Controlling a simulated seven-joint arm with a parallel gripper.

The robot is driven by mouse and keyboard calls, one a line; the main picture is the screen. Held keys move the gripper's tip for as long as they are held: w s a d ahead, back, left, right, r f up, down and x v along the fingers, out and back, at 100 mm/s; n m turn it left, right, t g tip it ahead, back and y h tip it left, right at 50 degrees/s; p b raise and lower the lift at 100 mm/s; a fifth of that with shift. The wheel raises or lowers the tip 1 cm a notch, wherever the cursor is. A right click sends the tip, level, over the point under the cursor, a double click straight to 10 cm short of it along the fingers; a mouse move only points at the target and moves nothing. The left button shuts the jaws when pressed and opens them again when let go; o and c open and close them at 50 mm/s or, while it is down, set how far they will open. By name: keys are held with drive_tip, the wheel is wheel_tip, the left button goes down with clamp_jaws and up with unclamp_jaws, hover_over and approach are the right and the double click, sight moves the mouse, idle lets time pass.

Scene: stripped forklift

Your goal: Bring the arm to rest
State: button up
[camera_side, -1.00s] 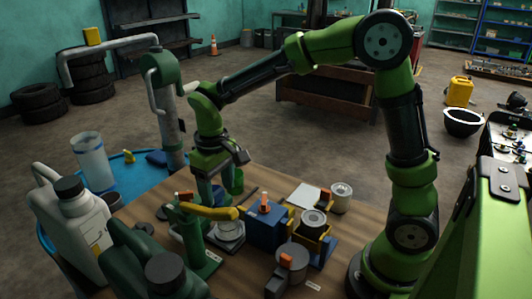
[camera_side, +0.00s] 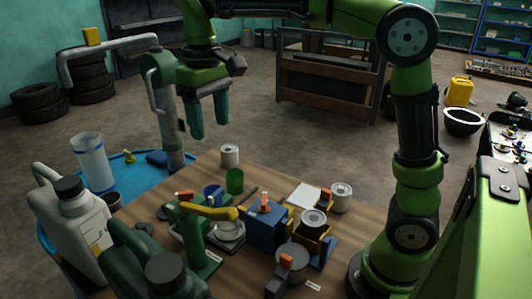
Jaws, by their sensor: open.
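My gripper (camera_side: 207,132) hangs in the air at the upper left, above the far left part of the wooden table (camera_side: 290,180). Its two green fingers point down, are apart and hold nothing. My green arm reaches across the top of the view to it, and part of the arm runs out of the top edge. A green cylinder (camera_side: 234,181) stands on the table below the gripper, next to a blue round container (camera_side: 213,192). A white can (camera_side: 229,155) stands behind them at the table's far edge. None of these touches the gripper.
A green post with a grey pipe (camera_side: 163,100) stands just left of the gripper. A yellow-armed green fixture (camera_side: 200,222), a blue block (camera_side: 265,226) and several cans crowd the table. White and green jugs (camera_side: 75,220) stand at front left.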

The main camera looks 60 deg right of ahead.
idle(0.3)
drive_tip(key=s+d+f+m+t+y, duration=0.1)
drive_tip(key=s+d+f+m+t, duration=0.1)
drive_tip(key=s, duration=0.5)
drive_tip(key=s+d+f+m+t+y, duration=0.1)
drive_tip(key=s+f+t, duration=0.3)
drive_tip(key=s, duration=0.4)
drive_tip(key=shift+d+f+m+t, duration=0.35)
drive_tip(key=shift+d+m+t, duration=0.25)
drive_tip(key=shift+d, duration=0.1)
